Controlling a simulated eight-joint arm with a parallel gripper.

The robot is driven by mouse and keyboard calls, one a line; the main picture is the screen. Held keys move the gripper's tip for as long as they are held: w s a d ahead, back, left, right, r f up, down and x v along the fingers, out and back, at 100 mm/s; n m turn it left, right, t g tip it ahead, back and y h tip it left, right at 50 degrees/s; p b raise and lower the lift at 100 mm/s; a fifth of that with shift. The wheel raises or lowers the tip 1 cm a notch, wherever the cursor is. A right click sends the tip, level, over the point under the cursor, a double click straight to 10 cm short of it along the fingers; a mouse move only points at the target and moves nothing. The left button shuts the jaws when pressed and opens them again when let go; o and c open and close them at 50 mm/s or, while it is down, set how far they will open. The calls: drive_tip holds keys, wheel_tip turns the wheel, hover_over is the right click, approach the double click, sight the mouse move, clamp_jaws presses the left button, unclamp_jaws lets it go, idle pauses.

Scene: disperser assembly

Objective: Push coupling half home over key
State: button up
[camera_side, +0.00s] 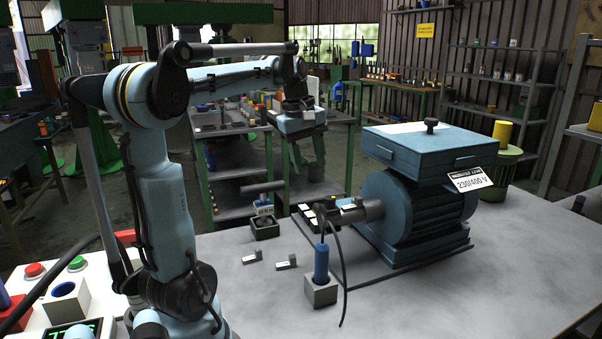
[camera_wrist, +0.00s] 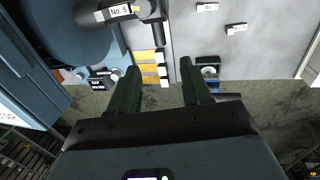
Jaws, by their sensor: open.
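The blue motor (camera_side: 415,215) stands on the table, its grey shaft (camera_side: 374,210) pointing left. In the wrist view a cylinder labelled "No. 5" (camera_wrist: 118,12) extends from the motor (camera_wrist: 65,30), with a dark round part (camera_wrist: 151,10) at its end. I cannot tell whether this is the coupling half, and the key cannot be made out. My gripper (camera_side: 306,160) is open and empty, raised above the table to the left of the motor. Its two green fingers (camera_wrist: 160,80) point towards the table, apart from the shaft.
A dark tray with small pieces (camera_side: 308,214) lies by the shaft end. A hammer-like tool (camera_side: 262,188) stands in a black holder (camera_side: 265,229). A blue cylinder (camera_side: 321,261) stands in a grey block (camera_side: 320,292). Two small labelled pieces (camera_side: 287,263) lie nearby. The front right table is clear.

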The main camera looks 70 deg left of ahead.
sight(317, 205)
drive_tip(key=f, duration=0.3)
drive_tip(key=w+f, duration=0.1)
drive_tip(key=f, duration=0.3)
drive_tip(key=w+f, duration=0.1)
drive_tip(key=f, duration=0.3)
drive_tip(key=shift+w+f, duration=0.15)
drive_tip(key=shift+c, duration=0.4)
clamp_jaws()
